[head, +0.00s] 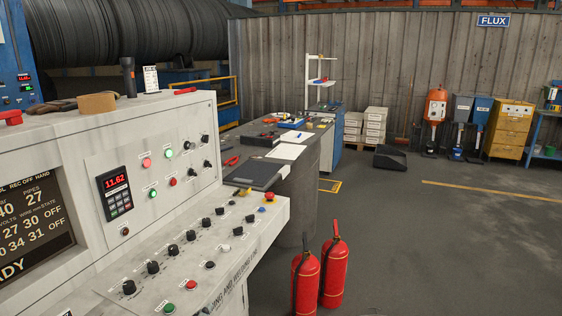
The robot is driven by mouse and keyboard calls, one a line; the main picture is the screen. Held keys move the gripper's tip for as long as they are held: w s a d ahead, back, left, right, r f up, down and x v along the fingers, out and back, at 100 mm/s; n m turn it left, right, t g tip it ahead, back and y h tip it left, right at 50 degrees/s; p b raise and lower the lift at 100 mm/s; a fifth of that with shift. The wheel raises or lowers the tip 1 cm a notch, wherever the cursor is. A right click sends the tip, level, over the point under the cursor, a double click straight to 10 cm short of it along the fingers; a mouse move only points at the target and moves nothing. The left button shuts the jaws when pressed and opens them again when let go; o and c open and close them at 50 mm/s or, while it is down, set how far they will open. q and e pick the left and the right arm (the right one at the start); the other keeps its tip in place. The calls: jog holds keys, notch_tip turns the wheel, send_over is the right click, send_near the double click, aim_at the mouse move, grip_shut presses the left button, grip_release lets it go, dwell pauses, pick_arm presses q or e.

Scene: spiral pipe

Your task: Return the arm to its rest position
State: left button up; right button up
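Neither of my arms nor grippers shows in the head view, so their pose cannot be seen. A pale grey control console (190,262) fills the left side, with rows of black knobs and coloured buttons. A keypad with a red display reading 11.62 (115,182) is set in its upright panel. A dark screen (33,225) with pale text is at the far left, cut by the frame edge.
Two red fire extinguishers (334,268) stand on the floor right of the console. A cluttered workbench (318,165) stands behind it. Orange and blue machines (436,107) and a yellow cabinet (509,130) line the back wall. The grey floor (450,235) at right is open.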

pick_arm(q)
jog(key=s+a+f+n+g, duration=0.3)
jog(key=s+f+n+g, duration=0.3)
jog(key=s, duration=0.8)
jog(key=s+a+f+n+g, duration=0.25)
jog(key=s+f+g, duration=0.45)
jog(key=s, duration=0.7)
notch_tip(320, 180, down, 28)
jog(key=s, duration=0.2)
jog(key=s+a+f+g, duration=0.1)
jog(key=s+a+f, duration=0.1)
jog(key=s+f, duration=1.3)
jog(key=shift+s+a+f+y, duration=0.15)
jog(key=shift+s+a+y, duration=0.25)
jog(key=shift+s, duration=0.3)
